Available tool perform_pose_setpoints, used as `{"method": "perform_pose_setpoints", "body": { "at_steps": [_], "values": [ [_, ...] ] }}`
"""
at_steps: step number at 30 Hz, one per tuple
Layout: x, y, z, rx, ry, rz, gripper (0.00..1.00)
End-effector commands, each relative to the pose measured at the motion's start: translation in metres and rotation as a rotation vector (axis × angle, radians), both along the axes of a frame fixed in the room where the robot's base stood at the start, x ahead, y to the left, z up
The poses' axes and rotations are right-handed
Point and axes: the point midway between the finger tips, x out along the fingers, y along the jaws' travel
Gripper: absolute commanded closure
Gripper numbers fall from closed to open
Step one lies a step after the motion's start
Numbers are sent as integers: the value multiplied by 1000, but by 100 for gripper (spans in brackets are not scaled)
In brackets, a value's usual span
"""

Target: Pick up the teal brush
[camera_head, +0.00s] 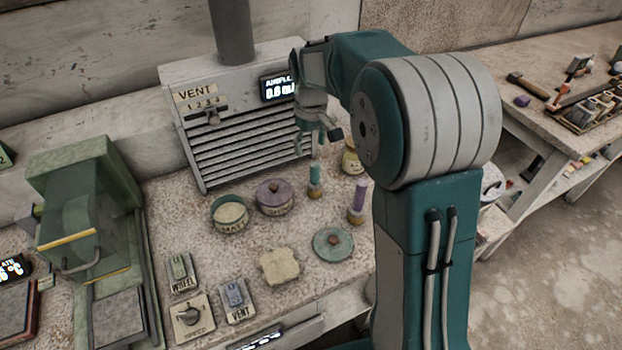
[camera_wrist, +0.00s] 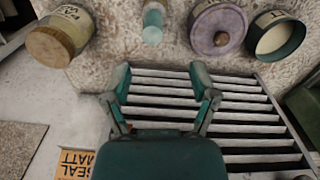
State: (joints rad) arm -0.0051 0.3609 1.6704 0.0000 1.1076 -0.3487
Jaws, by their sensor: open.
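The teal brush (camera_head: 315,174) stands upright on the bench in front of the vent unit, its lower end pale and brownish. In the wrist view, the teal brush (camera_wrist: 152,24) shows at the top edge, beyond my fingertips and partly cut off. My gripper (camera_wrist: 161,78) is open, with nothing between its two teal fingers. In the head view my gripper (camera_head: 319,135) hangs above the brush, near the front of the vent; its fingers look small there, and the exact gap to the brush is hard to tell.
A purple brush (camera_head: 358,197) stands to the right. A purple-lidded jar (camera_head: 274,194) and an open teal-rimmed jar (camera_head: 230,215) stand to the left. A yellowish jar (camera_head: 351,161) is close behind. The slatted vent unit (camera_head: 245,140) rises behind. A teal round lid (camera_head: 333,243) lies in front.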

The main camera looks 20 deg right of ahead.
Motion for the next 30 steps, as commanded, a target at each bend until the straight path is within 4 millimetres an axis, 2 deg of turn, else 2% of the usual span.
{"method": "perform_pose_setpoints", "body": {
  "at_steps": [9, 17, 24, 30],
  "values": [
    [1, -3, -44, 2, 7, 0, 25],
    [-1, -1, -68, -1, 6, 0, 25],
    [-2, -3, -103, 0, 4, 0, 25],
    [-2, -4, -110, 1, 1, -1, 25]
  ]
}}
